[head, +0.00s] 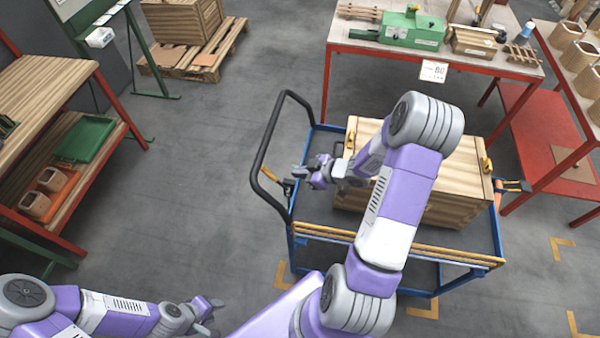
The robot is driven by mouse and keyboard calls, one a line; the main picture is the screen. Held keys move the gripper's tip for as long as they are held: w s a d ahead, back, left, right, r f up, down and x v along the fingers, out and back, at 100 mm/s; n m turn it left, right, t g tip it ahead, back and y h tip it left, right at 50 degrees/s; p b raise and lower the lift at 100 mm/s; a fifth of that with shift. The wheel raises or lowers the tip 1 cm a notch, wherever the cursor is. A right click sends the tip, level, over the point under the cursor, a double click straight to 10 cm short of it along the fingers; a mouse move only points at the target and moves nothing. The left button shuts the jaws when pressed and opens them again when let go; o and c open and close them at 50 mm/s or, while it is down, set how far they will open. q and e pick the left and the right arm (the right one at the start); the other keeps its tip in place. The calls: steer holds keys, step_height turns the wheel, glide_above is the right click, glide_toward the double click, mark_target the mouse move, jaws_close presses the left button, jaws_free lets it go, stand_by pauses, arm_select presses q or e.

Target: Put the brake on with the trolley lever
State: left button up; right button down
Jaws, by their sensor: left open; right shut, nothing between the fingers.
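The blue-framed trolley (400,232) stands right of centre with a black push handle (262,158) at its left end. A small orange lever (269,174) with a dark mount shows at that end, by the handle's inner side. My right gripper (300,172) is shut and empty, just right of the lever, over the trolley's left end; I cannot tell whether it touches the lever. My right arm hides part of the trolley and its load. My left gripper (216,306) is open and empty, low over the floor, left of the trolley.
A wooden crate (455,190) fills much of the trolley deck. An orange and black part (513,186) sticks out at the trolley's right end. A red-framed workbench (465,62) stands behind, and a wooden bench (45,100) at the left. The floor between (190,200) is clear.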

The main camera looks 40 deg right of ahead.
mark_target(270, 172)
steer(key=b+x, duration=0.2)
steer(key=x, duration=0.8)
steer(key=shift+w+a+f, duration=0.1)
steer(key=shift+w+f, duration=0.1)
steer(key=shift+w, duration=0.15)
arm_select(q)
step_height(270, 172, down, 2)
steer(key=shift+f, duration=0.2)
steer(key=shift+a+r, duration=0.1)
